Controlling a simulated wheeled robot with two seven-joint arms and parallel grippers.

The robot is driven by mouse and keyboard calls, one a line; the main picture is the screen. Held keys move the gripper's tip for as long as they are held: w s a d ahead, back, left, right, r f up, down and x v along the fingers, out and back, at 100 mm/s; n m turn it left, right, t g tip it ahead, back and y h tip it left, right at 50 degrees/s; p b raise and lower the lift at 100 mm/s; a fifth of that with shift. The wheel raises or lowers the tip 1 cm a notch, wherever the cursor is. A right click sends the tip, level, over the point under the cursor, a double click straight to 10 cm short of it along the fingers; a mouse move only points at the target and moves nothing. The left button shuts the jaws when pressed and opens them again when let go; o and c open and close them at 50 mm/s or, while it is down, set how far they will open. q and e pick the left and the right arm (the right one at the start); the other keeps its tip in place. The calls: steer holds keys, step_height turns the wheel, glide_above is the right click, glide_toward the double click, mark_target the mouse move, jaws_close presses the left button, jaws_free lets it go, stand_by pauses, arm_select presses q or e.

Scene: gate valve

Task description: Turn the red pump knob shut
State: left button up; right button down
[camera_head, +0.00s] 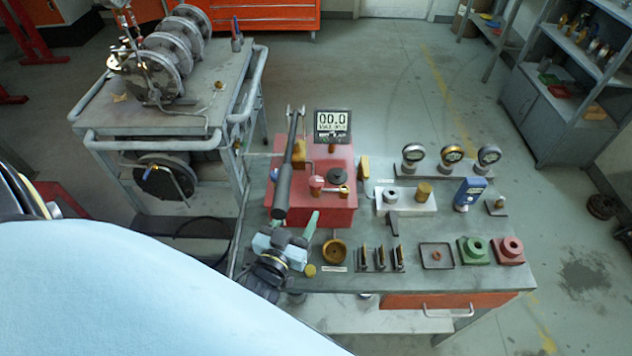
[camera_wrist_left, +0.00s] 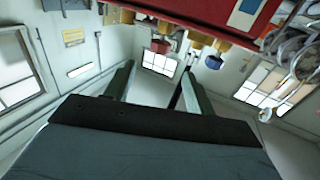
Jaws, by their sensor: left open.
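The red pump (camera_head: 326,209) is a red box at the back left of the workbench. A small red knob (camera_head: 316,183) shows on the pump, beside a brass fitting (camera_head: 341,190). A long black lever (camera_head: 284,187) slopes across the pump's left side. My left gripper (camera_head: 294,224) is open and empty at the pump's front, apart from the knob. In the left wrist view, its green-grey fingers (camera_wrist_left: 154,82) are spread below the pump's red body (camera_wrist_left: 200,10). A red knob (camera_wrist_left: 160,46) and brass parts (camera_wrist_left: 195,40) appear beyond the fingertips. My right gripper is not in view.
A digital gauge (camera_head: 332,125) reads 00.0 behind the pump. A brass cup (camera_head: 334,252), a dark tray (camera_head: 436,256), a green block (camera_head: 473,250) and a red block (camera_head: 507,250) sit along the bench front. A grey cart (camera_head: 150,118) stands left of the bench.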

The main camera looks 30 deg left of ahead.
mark_target(310, 185)
arm_select(q)
steer(key=w+b, duration=0.1)
steer(key=w, duration=0.2)
steer(key=w+a+b, duration=0.1)
steer(key=w, duration=0.3)
steer(key=w+a+b, duration=0.1)
steer(key=w, duration=0.3)
steer(key=c, duration=1)
steer(key=shift+o, duration=0.2)
steer(key=shift+s+a+r+m+h+p, duration=0.1)
steer(key=shift+a+m+h+p, duration=0.05)
steer(key=shift+m+h+p, duration=1.25)
steer(key=shift+h+p, duration=0.25)
steer(key=shift+h, duration=0.55)
steer(key=shift+m+h+p, duration=0.3)
steer(key=shift+m+h, duration=0.4)
steer(key=shift+h, duration=0.2)
steer(key=shift+m+h, duration=0.8)
steer(key=shift+h, duration=0.6)
steer(key=shift+g+h, duration=0.3)
